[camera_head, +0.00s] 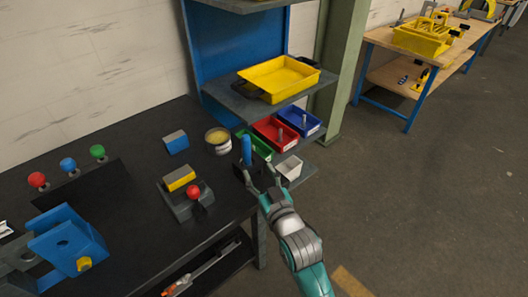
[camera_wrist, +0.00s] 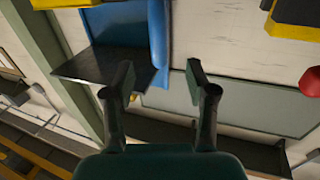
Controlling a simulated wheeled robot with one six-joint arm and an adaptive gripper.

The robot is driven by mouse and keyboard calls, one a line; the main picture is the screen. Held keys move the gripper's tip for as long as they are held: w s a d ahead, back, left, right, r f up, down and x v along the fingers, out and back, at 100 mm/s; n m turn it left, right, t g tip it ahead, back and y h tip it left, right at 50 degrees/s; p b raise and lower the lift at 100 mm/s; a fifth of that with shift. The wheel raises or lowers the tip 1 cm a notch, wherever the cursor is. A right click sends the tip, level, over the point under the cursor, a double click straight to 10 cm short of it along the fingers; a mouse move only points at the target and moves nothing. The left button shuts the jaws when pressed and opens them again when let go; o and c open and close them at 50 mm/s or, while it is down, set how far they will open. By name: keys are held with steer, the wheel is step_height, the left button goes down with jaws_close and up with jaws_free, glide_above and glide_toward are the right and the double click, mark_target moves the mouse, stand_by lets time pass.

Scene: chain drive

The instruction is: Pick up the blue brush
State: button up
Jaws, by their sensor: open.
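A slim upright blue piece, which looks like the blue brush (camera_head: 246,149), shows near the right edge of the dark workbench (camera_head: 135,215) in the head view. Its lower end is hidden by my gripper. My gripper (camera_head: 258,172) is open, its fingers just in front of and below the blue piece. I cannot tell whether it is between the fingers. In the wrist view my gripper (camera_wrist: 160,78) is open with nothing held. A curved blue strip (camera_wrist: 158,40) stands beyond the fingertips there; I cannot tell whether it is the brush or the rack panel.
A round tin (camera_head: 218,141), a blue-grey block (camera_head: 176,141) and a yellow-topped fixture with a red knob (camera_head: 201,195) stand left of the gripper. A shelf with a yellow tray (camera_head: 279,79) and small coloured bins (camera_head: 275,133) is behind. Open floor lies right.

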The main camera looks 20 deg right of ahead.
mark_target(248, 152)
steer(key=w, duration=0.5)
steer(key=shift+d+r, duration=0.15)
steer(key=shift+d, duration=0.05)
steer(key=shift+w+a, duration=0.1)
steer(key=shift+w, duration=2.9)
jaws_close()
